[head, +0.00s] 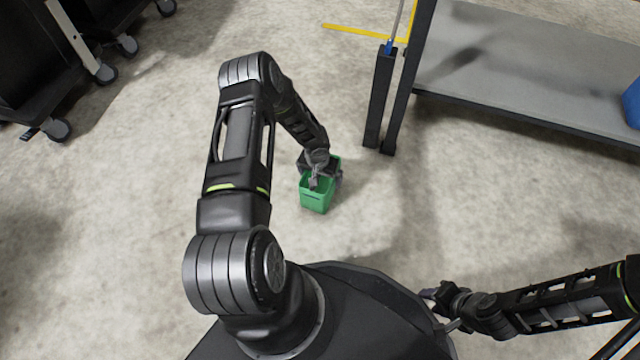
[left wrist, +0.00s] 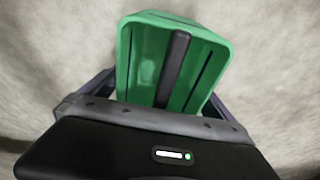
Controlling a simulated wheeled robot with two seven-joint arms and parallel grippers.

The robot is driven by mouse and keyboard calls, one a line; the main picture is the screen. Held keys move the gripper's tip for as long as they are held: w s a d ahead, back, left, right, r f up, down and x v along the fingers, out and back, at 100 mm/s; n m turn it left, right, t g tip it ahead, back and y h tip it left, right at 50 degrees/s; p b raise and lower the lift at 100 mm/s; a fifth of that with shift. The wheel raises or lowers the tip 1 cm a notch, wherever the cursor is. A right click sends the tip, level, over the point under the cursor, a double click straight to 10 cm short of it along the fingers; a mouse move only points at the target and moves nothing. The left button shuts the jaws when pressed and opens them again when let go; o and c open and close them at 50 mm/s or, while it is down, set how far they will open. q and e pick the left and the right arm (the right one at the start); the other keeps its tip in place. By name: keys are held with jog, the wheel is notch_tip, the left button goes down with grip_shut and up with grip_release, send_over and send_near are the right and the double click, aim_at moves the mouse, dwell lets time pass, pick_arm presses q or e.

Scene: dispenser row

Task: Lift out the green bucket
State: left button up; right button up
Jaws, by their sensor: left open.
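The green bucket (head: 316,201) stands on the concrete floor near the middle of the head view. My left gripper (head: 318,180) is over it, pointing down, and hides its far part. In the left wrist view the bucket (left wrist: 142,60) fills the upper middle, with a dark bar crossing its opening. The left gripper (left wrist: 160,92) is open, with a dark finger showing on each side of the bucket. Whether the fingers touch it cannot be seen. My right gripper (head: 442,304) is at the lower right of the head view, away from the bucket; its jaws are unclear.
A grey shelf unit (head: 530,75) with dark posts stands at the upper right, with a blue object (head: 632,102) at its edge. Dark wheeled carts (head: 60,60) stand at the upper left. A yellow bar (head: 355,31) shows at the top. The floor around the bucket is clear.

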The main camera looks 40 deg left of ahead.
dwell(0.4)
pick_arm(q)
jog(key=c, duration=1.5)
jog(key=shift+o, duration=0.2)
notch_tip(320, 180, up, 10)
jog(key=p, duration=0.4)
jog(key=shift+f, duration=0.2)
jog(key=shift+r, duration=0.25)
jog(key=shift+f, duration=0.1)
